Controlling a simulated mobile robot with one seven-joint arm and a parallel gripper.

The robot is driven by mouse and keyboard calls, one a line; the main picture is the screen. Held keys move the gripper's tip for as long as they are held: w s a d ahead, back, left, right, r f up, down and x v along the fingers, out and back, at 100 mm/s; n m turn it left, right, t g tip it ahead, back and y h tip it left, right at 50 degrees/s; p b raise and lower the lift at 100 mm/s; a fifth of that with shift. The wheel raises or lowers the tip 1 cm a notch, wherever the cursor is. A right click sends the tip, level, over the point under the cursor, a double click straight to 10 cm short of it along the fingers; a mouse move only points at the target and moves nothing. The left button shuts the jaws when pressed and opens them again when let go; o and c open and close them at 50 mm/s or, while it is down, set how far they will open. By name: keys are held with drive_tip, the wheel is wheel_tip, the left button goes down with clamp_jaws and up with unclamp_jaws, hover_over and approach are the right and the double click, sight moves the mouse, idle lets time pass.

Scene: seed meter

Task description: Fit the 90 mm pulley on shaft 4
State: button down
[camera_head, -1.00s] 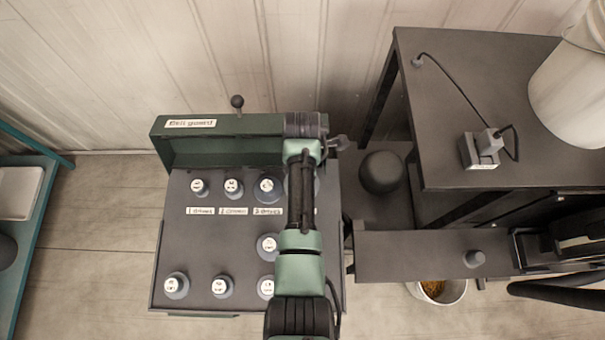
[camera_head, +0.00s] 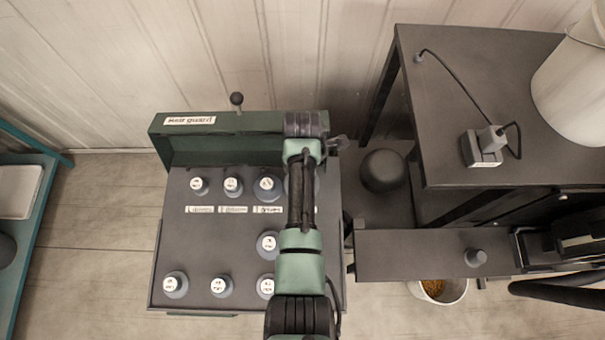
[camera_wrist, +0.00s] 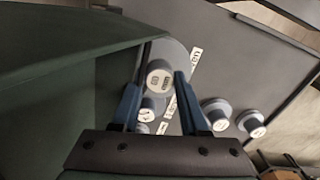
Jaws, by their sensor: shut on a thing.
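In the wrist view, my gripper (camera_wrist: 156,84) is shut on the raised hub of a large grey pulley (camera_wrist: 174,52) with a white, marked face. Its size marking is too small to read. In the head view, my arm covers most of my gripper and this pulley, at the right end of the back row beside the green guard. I cannot tell whether the pulley is seated on a shaft or just above the panel. Shaft 4 and its label are hidden. Smaller pulleys stand on the dark panel (camera_head: 200,245), including three (camera_head: 267,187) left of my arm in the back row.
The green belt guard (camera_head: 240,150) stands upright along the panel's back edge, close to my gripper. A lever knob (camera_head: 237,99) rises behind it. More pulleys (camera_head: 222,286) stand along the front. A dark table (camera_head: 440,100) with a white bucket is to the right.

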drive_tip(key=shift+f+b, duration=1.05)
drive_tip(key=shift+f, duration=0.35)
idle(0.4)
drive_tip(key=shift+c, duration=1.7)
unclamp_jaws()
wheel_tip(320, 180, up, 13)
drive_tip(key=b, duration=0.1)
